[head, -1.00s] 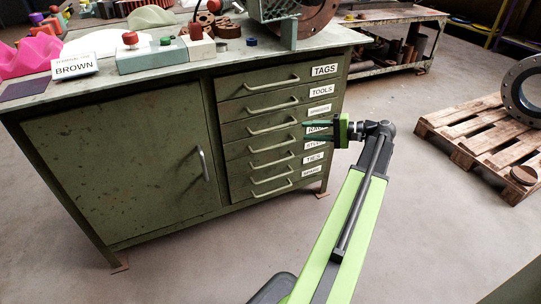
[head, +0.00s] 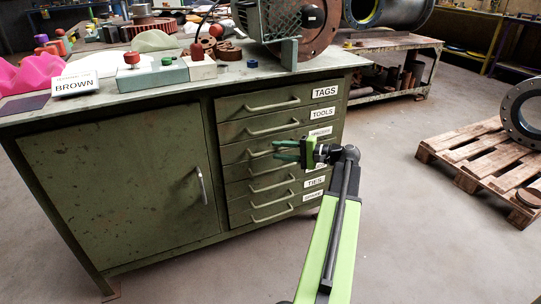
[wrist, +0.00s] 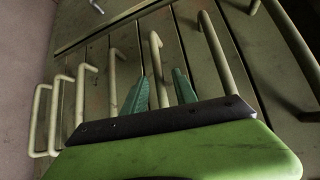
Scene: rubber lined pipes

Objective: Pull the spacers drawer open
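The spacers drawer, with its small label (head: 320,132), is third from the top in the green cabinet's drawer stack and looks shut. In the head view my gripper (head: 287,150) reaches in from the right, and its green fingers hide part of the drawer front and its handle. In the wrist view my two fingers (wrist: 160,92) are apart, one on each side of the third handle from the right (wrist: 157,65), which appears to be the spacers handle. Whether they touch it cannot be told.
The tools handle (head: 273,128) is just above and another drawer handle (head: 272,168) is below, all closely spaced. A cabinet door (head: 115,180) is to the left. The floor in front is clear. A wooden pallet (head: 470,150) lies to the right.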

